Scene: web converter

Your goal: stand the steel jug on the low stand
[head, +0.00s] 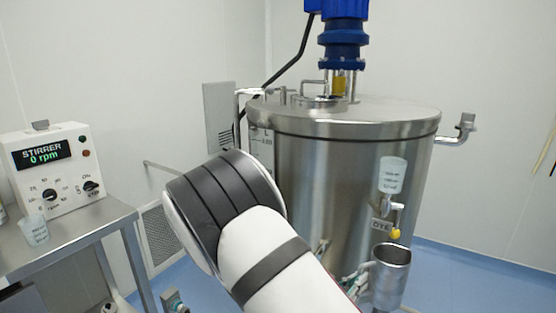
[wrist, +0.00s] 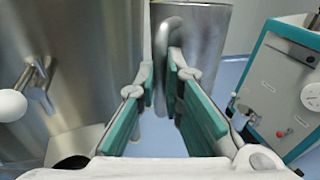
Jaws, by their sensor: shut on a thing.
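The steel jug (head: 391,278) is a shiny open-topped cup in front of the tank, at the lower right of the head view. It also shows at the top of the wrist view (wrist: 208,35). My gripper (wrist: 163,88) has its two teal-padded fingers closed on the jug's handle (wrist: 160,60), one on each side. The jug looks roughly upright, with blue floor visible below it in the wrist view. In the head view my arm and the picture edge hide most of the gripper and the jug's base. I cannot make out the low stand in either view.
A large steel tank (head: 330,170) stands right behind the jug, with a hanging plastic beaker (head: 392,175) and a yellow-tipped tap (head: 395,233). A white and teal machine (wrist: 285,85) is to the right. A stirrer console (head: 50,170) sits on a steel table at left.

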